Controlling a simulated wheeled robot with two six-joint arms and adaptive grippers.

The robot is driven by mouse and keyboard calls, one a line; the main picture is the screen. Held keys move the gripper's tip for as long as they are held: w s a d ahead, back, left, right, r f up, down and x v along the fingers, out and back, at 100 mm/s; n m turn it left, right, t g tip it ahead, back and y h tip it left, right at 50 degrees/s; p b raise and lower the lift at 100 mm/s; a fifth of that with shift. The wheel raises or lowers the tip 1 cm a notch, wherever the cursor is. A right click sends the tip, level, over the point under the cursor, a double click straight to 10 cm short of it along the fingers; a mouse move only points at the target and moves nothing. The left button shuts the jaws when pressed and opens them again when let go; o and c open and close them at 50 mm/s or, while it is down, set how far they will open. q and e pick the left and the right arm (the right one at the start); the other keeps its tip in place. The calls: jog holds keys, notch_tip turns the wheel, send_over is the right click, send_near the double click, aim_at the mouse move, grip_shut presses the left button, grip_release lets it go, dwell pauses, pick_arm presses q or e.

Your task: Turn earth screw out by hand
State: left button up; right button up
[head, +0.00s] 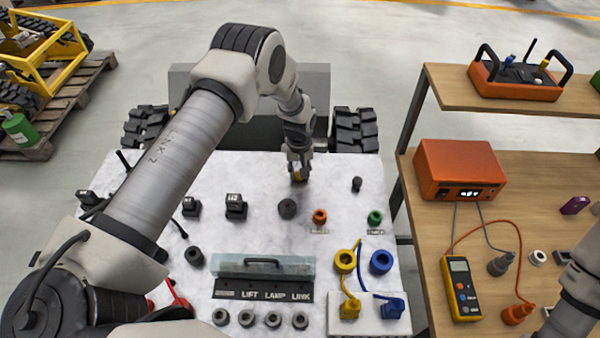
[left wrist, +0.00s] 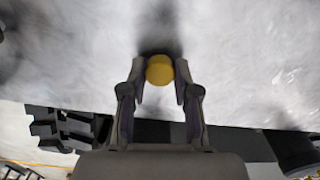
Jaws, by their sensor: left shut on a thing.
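My left gripper (head: 299,163) reaches down over the far part of the white carrier top (head: 335,185). It is shut on a small yellow round piece (head: 299,178), which I take to be the earth screw. In the left wrist view the yellow round end (left wrist: 160,69) sits between the two fingertips (left wrist: 160,92), with a dark shadow on the white surface beyond it. I cannot tell whether the piece still touches the surface. A dark grey round cap (head: 287,208) is just nearer. My right arm shows at the lower right edge; its gripper is out of view.
Orange (head: 320,216) and green (head: 375,217) ring sockets and a small black knob (head: 356,184) stand right of the gripper. Black blocks (head: 236,207) are left. A clear lidded box (head: 262,265) and yellow and blue plugs are nearer. A wooden bench (head: 540,205) holds instruments at right.

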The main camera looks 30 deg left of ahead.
pick_arm(q)
jog(key=n, duration=0.6)
jog(key=shift+r, duration=0.1)
jog(key=n, duration=0.3)
jog(key=shift+n+p, duration=0.35)
jog(key=shift+n, duration=0.05)
jog(key=o, duration=0.9)
jog(key=shift+o, duration=0.2)
